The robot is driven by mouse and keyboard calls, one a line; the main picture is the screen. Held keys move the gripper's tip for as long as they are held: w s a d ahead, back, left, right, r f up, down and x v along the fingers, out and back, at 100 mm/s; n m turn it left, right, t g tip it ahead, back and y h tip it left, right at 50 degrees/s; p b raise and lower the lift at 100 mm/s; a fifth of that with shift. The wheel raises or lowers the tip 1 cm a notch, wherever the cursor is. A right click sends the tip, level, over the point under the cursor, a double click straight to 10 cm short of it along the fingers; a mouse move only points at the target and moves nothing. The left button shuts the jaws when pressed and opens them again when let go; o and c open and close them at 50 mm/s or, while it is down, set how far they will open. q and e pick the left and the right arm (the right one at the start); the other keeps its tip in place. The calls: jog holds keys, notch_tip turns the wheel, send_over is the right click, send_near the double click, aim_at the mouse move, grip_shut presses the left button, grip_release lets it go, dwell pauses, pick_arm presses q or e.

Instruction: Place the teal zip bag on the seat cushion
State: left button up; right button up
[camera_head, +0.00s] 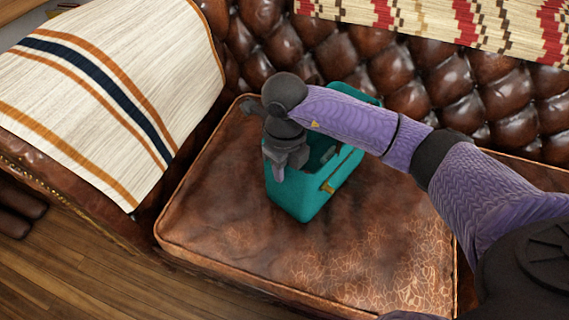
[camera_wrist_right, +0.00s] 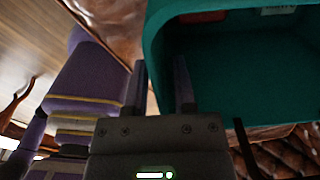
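The teal zip bag (camera_head: 300,194) is boxy and stands on the brown leather seat cushion (camera_head: 225,235). Its upper side looks open in the right wrist view (camera_wrist_right: 225,75). My right gripper (camera_head: 280,168) is at the bag's left rim, and my purple forearm hides part of the bag. In the right wrist view, the fingers of this gripper (camera_wrist_right: 162,75) are apart. One finger is by the bag's inside and the other is outside its near wall. I cannot tell whether they touch the wall. My left gripper is not in view.
A tufted leather backrest (camera_head: 395,70) rises behind the cushion. A striped blanket (camera_head: 110,85) covers the armrest at left, and a patterned throw (camera_head: 440,22) hangs over the back. The cushion's front part is clear. Wooden floor (camera_head: 75,270) lies at lower left.

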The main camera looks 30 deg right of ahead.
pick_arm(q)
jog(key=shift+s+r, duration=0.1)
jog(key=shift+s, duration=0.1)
pick_arm(e)
jog(key=shift+o, duration=0.2)
notch_tip(320, 180, up, 12)
jog(key=p, duration=0.7)
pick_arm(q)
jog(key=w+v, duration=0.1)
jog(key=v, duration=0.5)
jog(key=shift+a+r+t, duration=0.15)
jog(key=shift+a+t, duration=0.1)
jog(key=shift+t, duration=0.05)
pick_arm(e)
jog(key=shift+r, duration=0.15)
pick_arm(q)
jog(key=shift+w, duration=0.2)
